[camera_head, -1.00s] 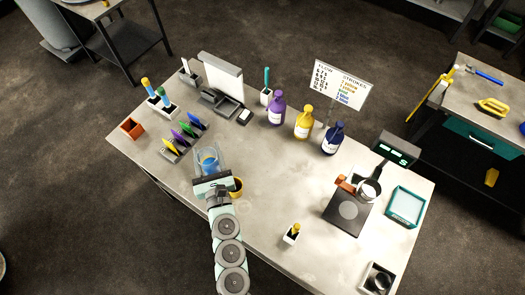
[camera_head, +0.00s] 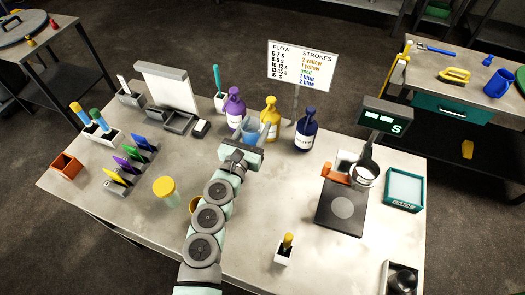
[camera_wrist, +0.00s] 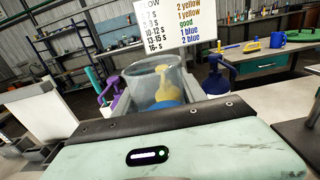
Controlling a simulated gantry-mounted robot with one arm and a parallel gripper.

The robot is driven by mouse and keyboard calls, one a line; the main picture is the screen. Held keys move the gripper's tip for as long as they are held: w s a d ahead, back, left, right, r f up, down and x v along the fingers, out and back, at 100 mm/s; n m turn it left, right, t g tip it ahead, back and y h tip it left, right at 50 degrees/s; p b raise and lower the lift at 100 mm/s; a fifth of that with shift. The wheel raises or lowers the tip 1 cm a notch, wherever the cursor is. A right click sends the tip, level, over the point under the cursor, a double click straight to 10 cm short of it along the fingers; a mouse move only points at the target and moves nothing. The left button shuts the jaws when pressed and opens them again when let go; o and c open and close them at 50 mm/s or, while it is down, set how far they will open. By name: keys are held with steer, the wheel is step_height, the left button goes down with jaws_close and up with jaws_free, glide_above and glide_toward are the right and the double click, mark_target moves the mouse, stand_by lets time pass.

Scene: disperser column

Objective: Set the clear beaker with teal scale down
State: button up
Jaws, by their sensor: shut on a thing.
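The clear beaker (camera_head: 257,129) is held by my gripper (camera_head: 247,146), in front of the purple and yellow bottles in the head view. In the wrist view the beaker (camera_wrist: 160,82) stands roughly upright between the jaws, with blue contents low inside. The teal scale marks cannot be made out. My gripper (camera_wrist: 160,115) is shut on the beaker; its housing hides the beaker's base, so I cannot tell whether it touches the table.
Purple (camera_head: 234,107), yellow (camera_head: 270,118) and blue (camera_head: 305,130) bottles stand close behind the beaker. Bare tabletop (camera_head: 275,190) lies right of my arm.

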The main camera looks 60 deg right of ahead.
step_height(320, 180, down, 13)
steer(key=shift+b, duration=1.1)
steer(key=d, duration=0.4)
steer(key=shift+w+d+r, duration=0.1)
steer(key=shift+w+r, duration=0.1)
steer(key=shift+r, duration=0.05)
steer(key=shift+w+d+f, duration=0.1)
steer(key=shift+d+f, duration=0.05)
steer(key=shift+d, duration=0.5)
steer(key=shift+w+d+f, duration=0.1)
steer(key=shift+d+f, duration=0.1)
steer(key=shift+d, duration=0.45)
steer(key=shift+w+d+f, duration=0.1)
steer(key=shift+d+f, duration=0.05)
steer(key=shift+d, duration=0.5)
steer(key=shift+a+f, duration=0.15)
steer(key=shift+f, duration=0.05)
steer(key=shift+f+b, duration=0.2)
steer(key=shift+b, duration=0.1)
steer(key=o, duration=1.5)
steer(key=shift+r, duration=0.1)
steer(key=shift+c, duration=0.2)
steer(key=shift+r+p, duration=0.15)
steer(key=shift+p, duration=0.15)
